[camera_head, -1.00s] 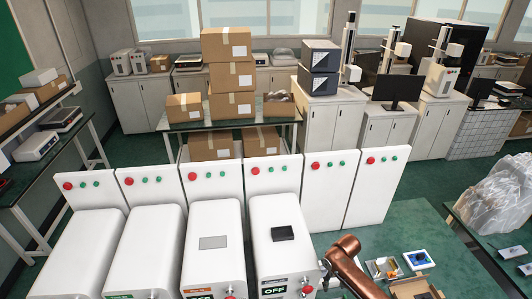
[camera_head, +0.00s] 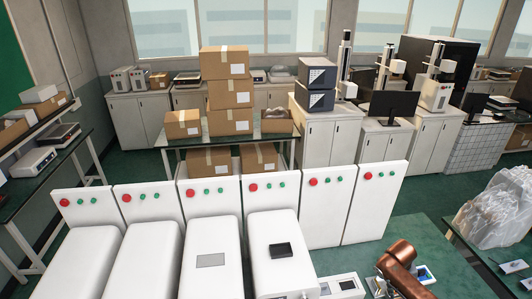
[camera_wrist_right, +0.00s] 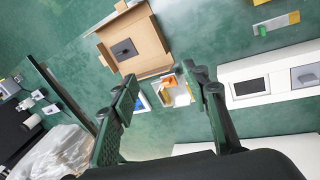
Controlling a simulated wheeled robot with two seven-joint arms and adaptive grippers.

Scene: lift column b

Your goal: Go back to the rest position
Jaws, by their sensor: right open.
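My right arm (camera_head: 398,262) shows as a copper-coloured link at the lower right of the head view, over the green table. Its gripper is not visible there. In the right wrist view my right gripper (camera_wrist_right: 165,80) has its two dark green fingers spread wide apart with nothing between them. It is above the green table, with an open cardboard box (camera_wrist_right: 152,64) and a small tray with orange and white parts (camera_wrist_right: 178,91) beyond the fingertips. My left arm and left gripper are not in view.
A row of white machines with upright panels (camera_head: 331,205) fills the front. Small white devices (camera_wrist_right: 246,87) stand on the green table. A clear plastic bag (camera_head: 498,208) lies at the right. Stacked cartons (camera_head: 229,92) stand on a table behind.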

